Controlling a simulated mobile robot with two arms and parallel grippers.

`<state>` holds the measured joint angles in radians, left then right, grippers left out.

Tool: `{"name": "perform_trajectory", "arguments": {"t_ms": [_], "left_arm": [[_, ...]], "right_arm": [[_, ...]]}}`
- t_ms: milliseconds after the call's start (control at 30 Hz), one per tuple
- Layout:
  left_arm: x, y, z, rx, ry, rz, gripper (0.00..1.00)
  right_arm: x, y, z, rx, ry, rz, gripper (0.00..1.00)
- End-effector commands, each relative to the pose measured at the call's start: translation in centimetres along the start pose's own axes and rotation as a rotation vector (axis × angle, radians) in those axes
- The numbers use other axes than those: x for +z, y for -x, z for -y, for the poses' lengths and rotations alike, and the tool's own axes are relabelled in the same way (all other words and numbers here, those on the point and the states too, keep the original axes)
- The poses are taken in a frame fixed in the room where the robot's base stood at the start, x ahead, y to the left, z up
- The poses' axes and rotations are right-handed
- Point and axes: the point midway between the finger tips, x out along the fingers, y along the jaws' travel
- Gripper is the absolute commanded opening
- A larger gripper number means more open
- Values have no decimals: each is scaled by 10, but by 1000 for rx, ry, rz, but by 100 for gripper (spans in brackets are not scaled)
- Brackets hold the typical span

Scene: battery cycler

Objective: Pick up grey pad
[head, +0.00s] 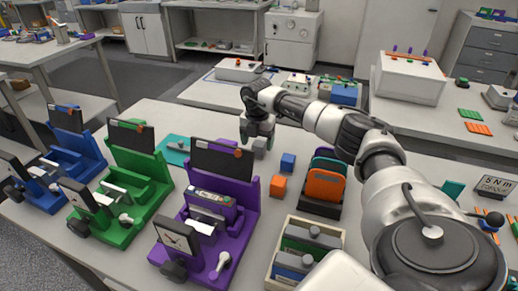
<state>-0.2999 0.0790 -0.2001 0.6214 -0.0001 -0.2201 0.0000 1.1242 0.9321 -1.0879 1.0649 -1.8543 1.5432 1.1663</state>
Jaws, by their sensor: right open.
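What looks like the grey pad (261,144), a small grey block, is on the table just behind the purple fixture. My right gripper (256,142) comes in from the right and points down at it. The gripper is open, with its fingertips close to the block. It partly hides the block, and I cannot tell whether the fingers touch it or straddle it. My left gripper is not in view.
A blue cube (288,161) and an orange cube (278,186) lie right of the purple fixture (248,214). A rack with an orange panel (325,186) stands farther right. A wooden tray (271,262) is in front. Green (150,195) and blue (87,150) fixtures stand left.

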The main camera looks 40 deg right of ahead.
Motion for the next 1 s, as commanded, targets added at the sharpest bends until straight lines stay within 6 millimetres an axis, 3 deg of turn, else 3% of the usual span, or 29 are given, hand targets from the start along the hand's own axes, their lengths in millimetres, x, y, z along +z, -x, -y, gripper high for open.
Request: {"name": "perform_trajectory", "arguments": {"t_ms": [233, 533, 900, 1000], "left_arm": [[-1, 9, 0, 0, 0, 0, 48], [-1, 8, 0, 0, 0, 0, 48], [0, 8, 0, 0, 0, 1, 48], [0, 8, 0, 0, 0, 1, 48]], "right_arm": [[4, -35, 0, -2, 1, -2, 74], [4, -41, 0, 0, 1, 0, 74], [4, -41, 0, 0, 1, 0, 20], [4, -41, 0, 0, 1, 0, 20]]}}
